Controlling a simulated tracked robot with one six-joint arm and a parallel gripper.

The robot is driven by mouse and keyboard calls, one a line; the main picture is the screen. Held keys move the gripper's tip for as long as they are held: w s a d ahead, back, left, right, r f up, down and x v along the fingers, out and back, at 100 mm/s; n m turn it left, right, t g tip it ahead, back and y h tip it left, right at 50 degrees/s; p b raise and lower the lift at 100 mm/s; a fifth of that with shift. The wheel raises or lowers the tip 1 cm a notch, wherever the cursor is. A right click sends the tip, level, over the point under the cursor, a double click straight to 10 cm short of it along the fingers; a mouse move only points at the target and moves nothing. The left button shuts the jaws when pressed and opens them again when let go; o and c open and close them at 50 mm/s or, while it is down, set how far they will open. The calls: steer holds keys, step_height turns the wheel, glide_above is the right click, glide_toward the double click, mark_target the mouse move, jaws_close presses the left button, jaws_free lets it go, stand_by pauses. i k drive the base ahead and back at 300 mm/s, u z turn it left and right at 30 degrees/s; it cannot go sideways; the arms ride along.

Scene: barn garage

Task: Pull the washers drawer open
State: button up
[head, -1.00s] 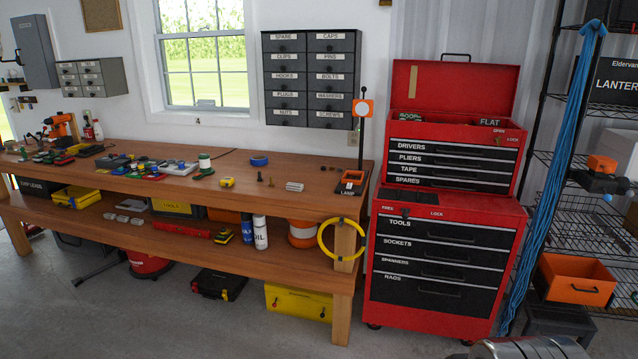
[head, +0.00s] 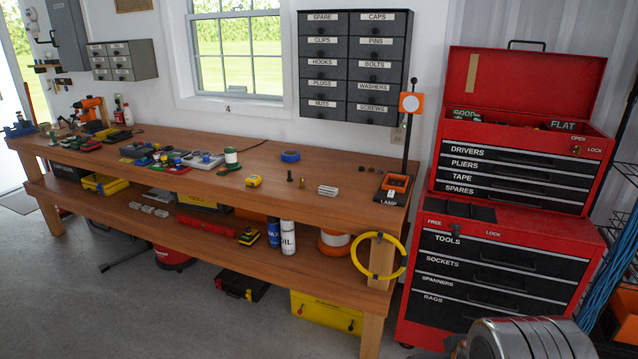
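The washers drawer (head: 374,95) is in the dark grey wall cabinet (head: 301,60) in the head view. It is in the right column, below the bolts drawer (head: 374,74) and above the screws drawer (head: 374,116). A white label reads WASHERS and the drawer front looks flush with its neighbours, so it looks closed. My gripper does not show in the head view.
A long wooden workbench (head: 335,208) with small items stands under the cabinet. A lamp post (head: 409,130) rises near the cabinet's lower right. A red tool chest (head: 432,300) stands right of the bench. Grey floor in front is clear.

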mark_target(358, 92)
steer(key=u, duration=0.15)
steer(key=i, duration=1.3)
steer(key=u, duration=0.2)
